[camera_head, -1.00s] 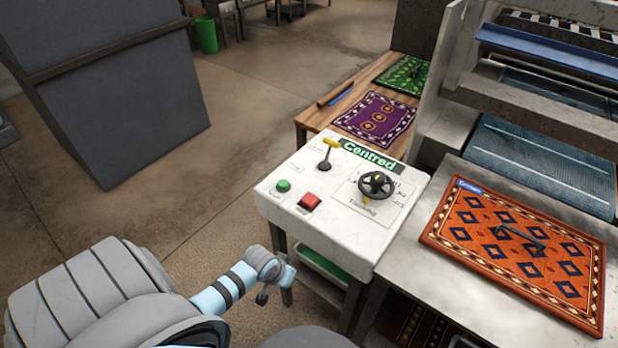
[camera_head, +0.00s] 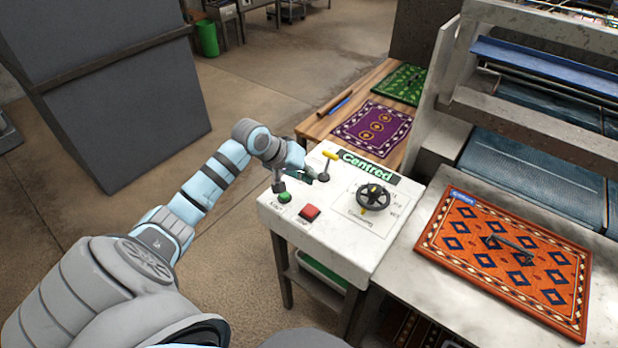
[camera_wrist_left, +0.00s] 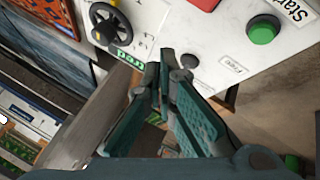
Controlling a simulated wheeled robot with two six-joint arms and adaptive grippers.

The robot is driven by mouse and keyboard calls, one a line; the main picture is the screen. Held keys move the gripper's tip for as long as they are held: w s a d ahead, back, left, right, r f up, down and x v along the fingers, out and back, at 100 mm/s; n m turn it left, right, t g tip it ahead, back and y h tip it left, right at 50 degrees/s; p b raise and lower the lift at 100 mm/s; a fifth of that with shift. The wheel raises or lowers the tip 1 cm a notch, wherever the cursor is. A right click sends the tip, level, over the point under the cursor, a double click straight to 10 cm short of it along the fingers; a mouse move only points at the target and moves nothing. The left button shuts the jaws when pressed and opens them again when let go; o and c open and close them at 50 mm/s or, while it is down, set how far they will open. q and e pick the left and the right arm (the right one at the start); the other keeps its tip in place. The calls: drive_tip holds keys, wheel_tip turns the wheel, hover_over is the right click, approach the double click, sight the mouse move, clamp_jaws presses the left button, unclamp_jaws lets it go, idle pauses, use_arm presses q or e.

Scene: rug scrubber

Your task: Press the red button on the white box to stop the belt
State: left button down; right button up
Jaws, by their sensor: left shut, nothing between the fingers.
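The white box (camera_head: 335,240) stands in the middle of the head view. Its red button (camera_head: 310,212) is near the front edge of the top, with the green button (camera_head: 285,197) to its left. The red button also shows at the top edge of the left wrist view (camera_wrist_left: 175,4), and the green button is at upper right there (camera_wrist_left: 263,29). My left gripper (camera_head: 312,178) is shut and empty above the box's far left part, beside the yellow-handled lever (camera_head: 330,155), behind the red button and apart from it. My right gripper is not in view.
A black handwheel (camera_head: 373,197) sits on the box right of the red button. An orange rug (camera_head: 500,262) lies on the metal table at right. A purple rug (camera_head: 372,130) and a green rug (camera_head: 402,82) lie on the wooden table behind. Open floor is at left.

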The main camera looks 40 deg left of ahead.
use_arm(q)
drive_tip(key=shift+f, duration=0.1)
drive_tip(key=b, duration=0.7)
hover_over(309, 207)
wheel_tip(309, 207, down, 7)
drive_tip(key=shift+f, duration=0.2)
drive_tip(key=shift+a+f, duration=0.1)
drive_tip(key=shift+f, duration=0.6)
idle(0.3)
drive_tip(key=shift+f, duration=0.35)
